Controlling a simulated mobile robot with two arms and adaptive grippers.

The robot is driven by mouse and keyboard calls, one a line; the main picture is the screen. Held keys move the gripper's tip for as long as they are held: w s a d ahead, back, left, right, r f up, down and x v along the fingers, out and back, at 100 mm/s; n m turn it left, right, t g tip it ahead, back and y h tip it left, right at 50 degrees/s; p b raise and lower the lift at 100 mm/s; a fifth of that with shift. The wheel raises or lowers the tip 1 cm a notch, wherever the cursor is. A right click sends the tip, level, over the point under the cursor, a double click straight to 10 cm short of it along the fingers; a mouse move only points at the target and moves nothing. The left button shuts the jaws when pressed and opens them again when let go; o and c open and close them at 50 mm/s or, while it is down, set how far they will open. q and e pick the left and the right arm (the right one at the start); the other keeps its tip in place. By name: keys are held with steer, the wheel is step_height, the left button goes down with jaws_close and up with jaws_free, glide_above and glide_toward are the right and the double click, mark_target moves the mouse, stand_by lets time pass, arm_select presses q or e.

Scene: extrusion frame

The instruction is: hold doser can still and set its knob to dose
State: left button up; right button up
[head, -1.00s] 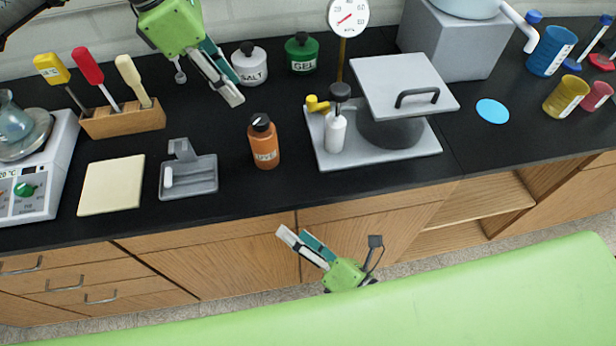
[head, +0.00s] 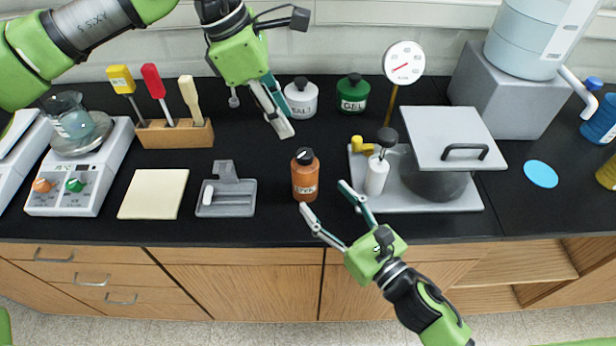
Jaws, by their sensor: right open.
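Three lidded cans with black knobs stand on the black bench, and none carries a readable "doser" label. The orange can (head: 305,178) is upright, with its black knob (head: 305,157) on top; a pale mark shows on the knob, but its setting is too small to read. The white SALT can (head: 301,101) and green GEL can (head: 352,96) stand behind it. My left gripper (head: 281,118) points down, above and behind the orange can, apart from it; its finger gap is unclear. My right gripper (head: 322,195) is open and empty, its fingertips just front-right of the orange can.
A grey holder (head: 228,205) and cream board (head: 153,194) lie to the left, with a tool rack (head: 175,136) behind. A white pump bottle (head: 376,178) and grey pot (head: 436,182) stand close to the right. A gauge (head: 404,62) rises behind them.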

mark_target(304, 175)
steer(key=x, duration=0.9)
steer(key=shift+w, duration=0.1)
